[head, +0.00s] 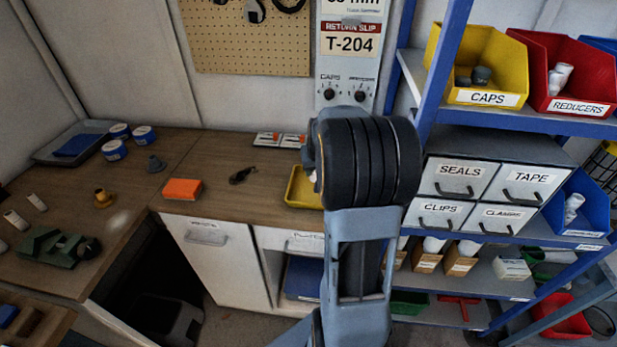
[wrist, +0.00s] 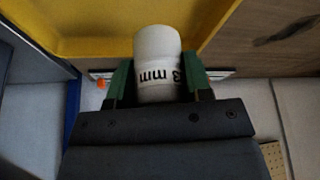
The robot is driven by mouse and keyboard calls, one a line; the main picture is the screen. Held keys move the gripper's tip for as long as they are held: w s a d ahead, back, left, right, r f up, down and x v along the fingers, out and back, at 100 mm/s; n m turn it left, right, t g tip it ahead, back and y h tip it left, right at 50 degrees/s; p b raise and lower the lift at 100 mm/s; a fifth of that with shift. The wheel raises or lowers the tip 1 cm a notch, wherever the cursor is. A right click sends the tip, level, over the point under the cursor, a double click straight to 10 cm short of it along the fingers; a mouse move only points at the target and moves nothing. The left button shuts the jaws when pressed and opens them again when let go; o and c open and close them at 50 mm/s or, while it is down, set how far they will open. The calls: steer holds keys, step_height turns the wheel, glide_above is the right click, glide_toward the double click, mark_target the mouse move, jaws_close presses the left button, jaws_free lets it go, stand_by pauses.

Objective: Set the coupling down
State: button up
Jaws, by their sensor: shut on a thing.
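In the wrist view my gripper (wrist: 158,78) is shut on a white cylindrical coupling (wrist: 157,45). Its green fingers press on both sides of the coupling, and dark print ending in "3 mm" shows on it. A yellow tray (wrist: 75,28) fills the top of the wrist view behind the coupling. I cannot tell whether the coupling touches the tray. In the head view the yellow tray (head: 304,190) sits at the bench's right end, partly covered by my arm. My arm hides the gripper there.
An orange box (head: 182,189) and a small dark item (head: 242,175) lie on the bench (head: 225,160), left of the tray. The blue shelving (head: 437,75) with a yellow CAPS bin (head: 487,58) and labelled drawers stands close on the right.

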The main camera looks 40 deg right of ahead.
steer(key=w+f, duration=0.2)
steer(key=f, duration=0.1)
steer(key=shift+w+a+f, duration=0.15)
steer(key=shift+w+a, duration=0.2)
step_height(320, 180, down, 2)
steer(key=shift+w+f+p, duration=0.1)
steer(key=shift+w+p, duration=0.05)
steer(key=shift+p, duration=0.15)
steer(key=shift+f, duration=0.55)
steer(key=shift+f, duration=0.1)
steer(key=shift+f, duration=0.15)
steer(key=o, duration=0.9)
